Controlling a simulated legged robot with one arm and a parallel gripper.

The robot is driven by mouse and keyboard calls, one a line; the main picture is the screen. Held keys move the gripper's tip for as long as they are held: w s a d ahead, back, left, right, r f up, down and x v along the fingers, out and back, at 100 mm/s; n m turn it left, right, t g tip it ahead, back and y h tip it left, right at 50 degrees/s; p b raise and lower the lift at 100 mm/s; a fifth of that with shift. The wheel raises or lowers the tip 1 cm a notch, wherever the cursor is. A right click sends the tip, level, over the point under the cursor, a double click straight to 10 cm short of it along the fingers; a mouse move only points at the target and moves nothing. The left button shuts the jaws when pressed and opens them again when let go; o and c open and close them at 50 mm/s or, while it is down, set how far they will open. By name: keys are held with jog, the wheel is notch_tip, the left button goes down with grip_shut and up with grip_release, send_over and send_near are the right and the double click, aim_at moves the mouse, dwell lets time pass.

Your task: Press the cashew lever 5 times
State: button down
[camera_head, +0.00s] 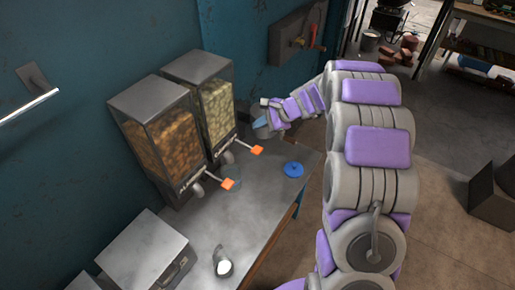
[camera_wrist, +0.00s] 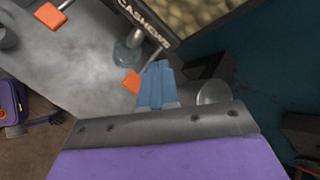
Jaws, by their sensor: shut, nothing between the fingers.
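The cashew dispenser (camera_head: 216,110) is the right-hand one, filled with pale nuts; its "CASHEWS" label (camera_wrist: 145,24) shows in the wrist view. Its lever ends in an orange tab (camera_head: 257,150). In the wrist view this orange tab (camera_wrist: 131,82) sits just left of my blue fingers. My gripper (camera_head: 260,122) is shut and empty, beside the cashew dispenser and beyond its lever in the head view. The shut fingers (camera_wrist: 157,72) nearly meet the tab in the picture; I cannot tell whether they touch it.
The left dispenser (camera_head: 160,135) holds brown nuts and has its own orange lever tab (camera_head: 228,184). A blue disc (camera_head: 293,169), a metal cup with white contents (camera_head: 223,266) and a metal case (camera_head: 148,250) are on the table (camera_head: 240,215). A round metal vessel (camera_wrist: 213,92) is right of my fingers.

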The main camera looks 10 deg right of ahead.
jog(key=b, duration=0.6)
send_over(256, 149)
jog(key=d, duration=0.1)
jog(key=f, duration=0.7)
jog(key=shift+s+d, duration=0.1)
jog(key=shift+s, duration=0.2)
jog(key=shift+f+b, duration=0.4)
jog(key=shift+f, duration=0.5)
dwell(0.5)
jog(key=shift+f, duration=0.35)
jog(key=shift+s+f+b, duration=0.1)
jog(key=shift+f+b, duration=0.35)
jog(key=shift+f, duration=0.85)
dwell(1.2)
jog(key=shift+r, duration=0.1)
jog(key=shift+r+p, duration=1.65)
